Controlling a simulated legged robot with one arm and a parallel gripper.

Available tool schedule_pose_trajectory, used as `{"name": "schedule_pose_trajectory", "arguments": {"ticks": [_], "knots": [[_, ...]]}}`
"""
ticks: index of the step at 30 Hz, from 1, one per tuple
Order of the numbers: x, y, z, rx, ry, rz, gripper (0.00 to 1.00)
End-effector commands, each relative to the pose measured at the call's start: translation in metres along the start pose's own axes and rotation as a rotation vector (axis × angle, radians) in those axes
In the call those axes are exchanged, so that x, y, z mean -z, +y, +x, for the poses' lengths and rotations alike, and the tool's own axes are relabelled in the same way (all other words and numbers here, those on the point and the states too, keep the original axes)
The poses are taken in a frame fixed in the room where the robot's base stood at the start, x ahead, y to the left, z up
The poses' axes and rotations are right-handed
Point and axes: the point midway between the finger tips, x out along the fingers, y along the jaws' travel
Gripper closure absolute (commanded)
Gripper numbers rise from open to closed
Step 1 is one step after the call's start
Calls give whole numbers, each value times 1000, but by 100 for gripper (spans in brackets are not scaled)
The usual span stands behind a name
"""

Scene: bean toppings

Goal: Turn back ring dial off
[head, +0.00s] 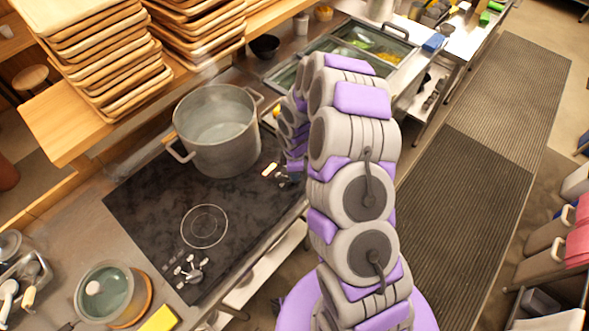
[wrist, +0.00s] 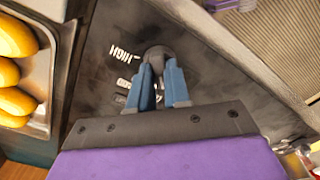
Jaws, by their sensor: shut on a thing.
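The cooktop (head: 150,215) is a black surface with a dial at each end. The back ring is hidden under a large steel pot (head: 222,130). My gripper (head: 289,172) is at the back dial, right of the pot, and mostly hides it. In the wrist view my gripper (wrist: 158,68) has its two blue fingers shut on the dark back dial (wrist: 157,52). White markings, including "HIGH", show beside the dial. The dial's exact setting is not clear. The front dial (head: 194,277) lies near the front ring (head: 204,226), which is bare.
Stacked wooden trays (head: 110,60) stand on a shelf behind the cooktop. A small lidded pot (head: 105,293) and a yellow sponge (head: 158,319) are at the lower left. A metal tray with yellow items (wrist: 45,80) is at the wrist view's left.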

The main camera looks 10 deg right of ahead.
Motion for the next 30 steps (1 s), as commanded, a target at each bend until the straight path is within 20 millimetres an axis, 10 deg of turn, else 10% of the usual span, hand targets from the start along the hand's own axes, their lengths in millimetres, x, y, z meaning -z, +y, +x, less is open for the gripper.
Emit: {"name": "schedule_pose_trajectory", "arguments": {"ticks": [30], "knots": [[1,5,-2,-12,0,-458,100]]}}
